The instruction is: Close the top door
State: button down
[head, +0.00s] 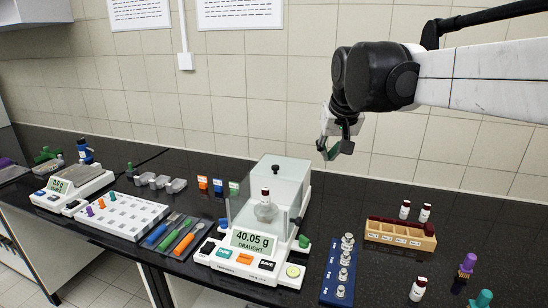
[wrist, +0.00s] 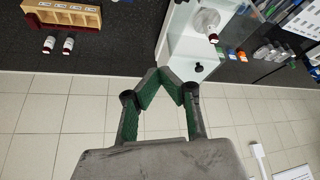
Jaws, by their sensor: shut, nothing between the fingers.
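The balance (head: 248,262) stands on the dark bench with a clear glass draught shield (head: 292,180). Its display reads 40.05 g and DRAUGHT. A black knob (head: 276,168) sits near the shield's upper back, and in the wrist view a black knob (wrist: 198,68) shows on a pale panel just beyond my fingertips. The top door's exact edges are hard to make out in the clear glass. A red-capped vial (head: 265,195) stands inside the shield. My gripper (head: 335,150) is shut and empty, above and to the right of the shield, apart from it. Its green-padded fingertips (wrist: 172,82) meet.
A wooden vial rack (head: 400,236) and loose red-capped vials stand right of the balance. A blue weight holder (head: 338,272) is near its right front. Coloured tools (head: 180,234) and a white tray (head: 115,214) lie left. The tiled wall (head: 240,90) is behind.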

jog(key=w+a+r+p, duration=0.1)
jog(key=w+a, duration=0.2)
jog(key=w, duration=0.4)
jog(key=w+a+p, duration=0.1)
jog(key=w+a, duration=0.2)
jog(key=w, duration=0.4)
jog(key=g+p, duration=0.1)
jog(key=g, duration=0.1)
send_near(272, 164)
jog(key=shift+n, duration=0.4)
jog(key=x, duration=0.2)
jog(key=p+x, duration=0.1)
jog(key=x, duration=0.1)
jog(key=shift+w+p, duration=0.3)
jog(key=shift+s+f, duration=0.2)
jog(key=shift+s+d, duration=0.2)
jog(key=shift+s, duration=0.75)
jog(key=shift+s+d+f+p, duration=0.1)
jog(key=shift+s+f+p, duration=0.1)
jog(key=shift+s, duration=0.2)
jog(key=shift+s+f+p, duration=0.1)
jog(key=shift+s+p, duration=0.1)
jog(key=shift+s, duration=0.15)
jog(key=shift+s, duration=0.15)
